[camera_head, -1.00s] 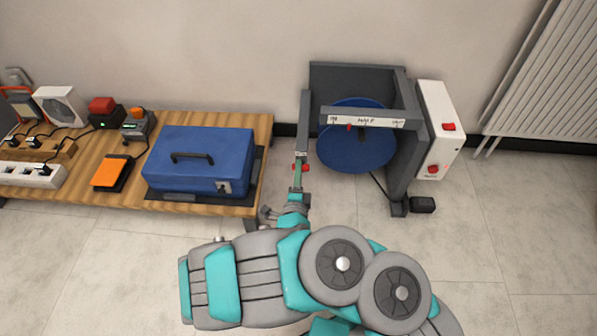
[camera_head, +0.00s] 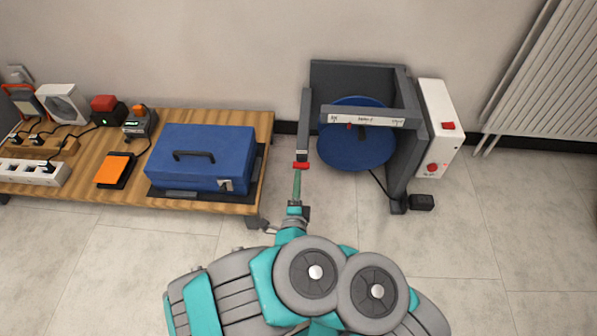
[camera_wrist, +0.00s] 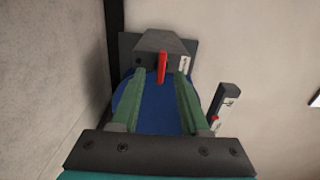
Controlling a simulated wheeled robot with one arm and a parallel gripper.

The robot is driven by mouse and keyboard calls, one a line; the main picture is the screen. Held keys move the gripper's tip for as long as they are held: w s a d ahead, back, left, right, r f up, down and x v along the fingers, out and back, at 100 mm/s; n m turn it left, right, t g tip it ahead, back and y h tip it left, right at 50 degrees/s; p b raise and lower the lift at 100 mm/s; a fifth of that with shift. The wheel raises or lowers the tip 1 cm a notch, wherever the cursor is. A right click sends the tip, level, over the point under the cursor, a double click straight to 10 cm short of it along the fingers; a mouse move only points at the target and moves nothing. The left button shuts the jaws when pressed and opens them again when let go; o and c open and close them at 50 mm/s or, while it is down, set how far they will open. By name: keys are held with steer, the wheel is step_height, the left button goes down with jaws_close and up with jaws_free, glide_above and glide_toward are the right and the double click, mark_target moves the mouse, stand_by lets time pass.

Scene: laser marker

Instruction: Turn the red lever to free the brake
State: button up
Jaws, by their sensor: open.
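The red lever (camera_head: 301,166) sits at the near end of the left dark grey post of the frame that carries a blue disc (camera_head: 362,150). In the wrist view the red lever (camera_wrist: 162,67) stands upright on the grey block, between and just beyond my two green fingers. My gripper (camera_head: 297,180) is just below the lever in the head view. My gripper (camera_wrist: 156,92) is open and nothing is between its pads that I can see touching them. The blue disc (camera_wrist: 158,108) shows behind the fingers.
A white control box (camera_head: 439,130) with red buttons is on the frame's right side. A wooden bench (camera_head: 258,150) on the left holds a blue case (camera_head: 205,150), an orange pedal (camera_head: 115,170) and a power strip (camera_head: 35,173). A radiator (camera_head: 548,85) is on the right wall.

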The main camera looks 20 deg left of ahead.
steer(key=shift+p+v, duration=0.3)
steer(key=shift+v, duration=1.25)
steer(key=shift+r, duration=0.15)
